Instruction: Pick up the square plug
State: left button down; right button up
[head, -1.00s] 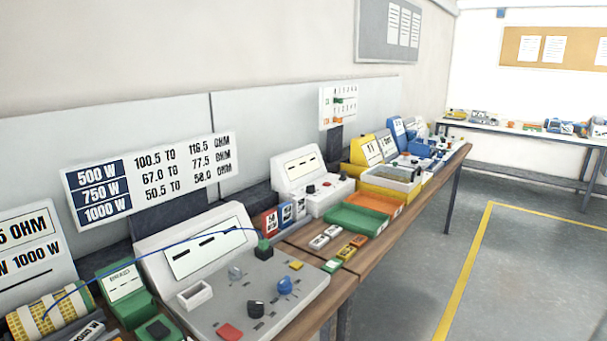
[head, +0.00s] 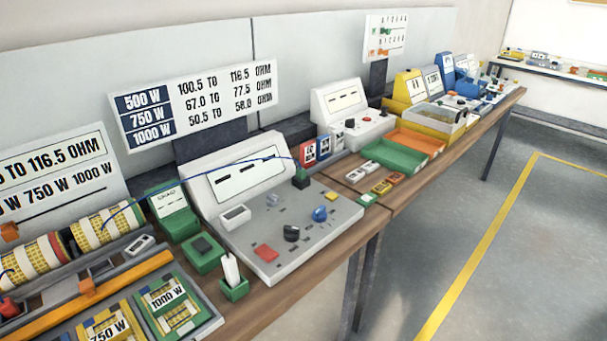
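No object is clearly marked as the square plug. One small dark block with a green part (head: 301,178) stands at the upper edge of the grey test console (head: 262,222), and a thin blue cable (head: 225,167) runs to it from the yellow-and-white rolls (head: 100,228) at left. A white upright piece (head: 230,268) stands in a small green holder (head: 234,290). Which of these is the plug, I cannot tell. Neither of my grippers is in view.
The wooden bench (head: 335,245) runs from front left to back right. A green tray (head: 386,153) and an orange tray (head: 416,142) lie beyond the console. Panels marked 750 W and 1000 W (head: 168,298) lie at front left. The floor (head: 480,220) to the right is clear.

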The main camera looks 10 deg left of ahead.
aim_at(301, 175)
jog(key=u, duration=1.7)
jog(key=l+u, duration=0.15)
jog(key=l, duration=0.3)
jog(key=k+l+u, duration=0.1)
jog(key=l, duration=0.35)
jog(key=k+l+u, duration=0.15)
jog(key=l, duration=0.25)
jog(key=k+l+u, duration=0.15)
jog(key=l, duration=0.3)
jog(key=k+l+u, duration=0.15)
jog(key=l, duration=0.25)
